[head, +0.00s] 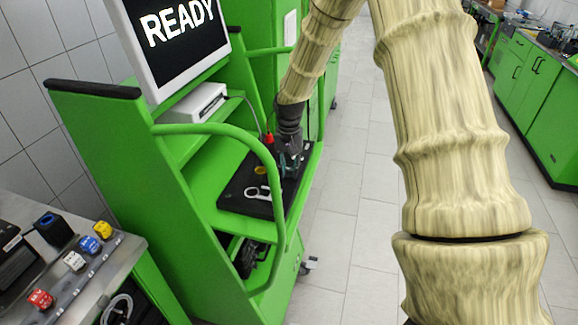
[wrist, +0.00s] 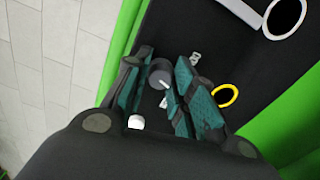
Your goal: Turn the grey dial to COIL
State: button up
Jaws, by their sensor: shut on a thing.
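The grey dial (wrist: 159,72) sits on the black panel (wrist: 225,45) in the wrist view, between the teal-padded fingers of my gripper (wrist: 160,90). The gripper is shut on it. A pale mark shows on the dial's lower right side. Small white labels (wrist: 195,58) lie around it, partly covered by the fingers, and I cannot read them. In the head view my gripper (head: 290,160) points down at the far right part of the black panel (head: 232,196), and it hides the dial there.
A yellow ring (wrist: 227,95) and a white ring-shaped part (wrist: 285,18) are right of my gripper. A green rail (head: 262,150) curves in front of the panel. A screen (head: 180,32) reads READY. Colored knobs (head: 73,261) stand on a bench at lower left.

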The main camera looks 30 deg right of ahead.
aim_at(290, 169)
jog(key=n+p, duration=0.1)
jog(key=n, duration=0.4)
jog(key=shift+w+r+n, duration=0.1)
jog(key=shift+r+n, duration=0.05)
jog(key=shift+n, duration=0.15)
jog(key=n+p, duration=0.1)
jog(key=n, duration=0.4)
jog(key=shift+n, duration=0.4)
jog(key=o, duration=1.1)
jog(key=shift+d, duration=0.1)
jog(key=shift+c, duration=0.2)
notch_tip(290, 169, up, 12)
jog(key=shift+f, duration=0.2)
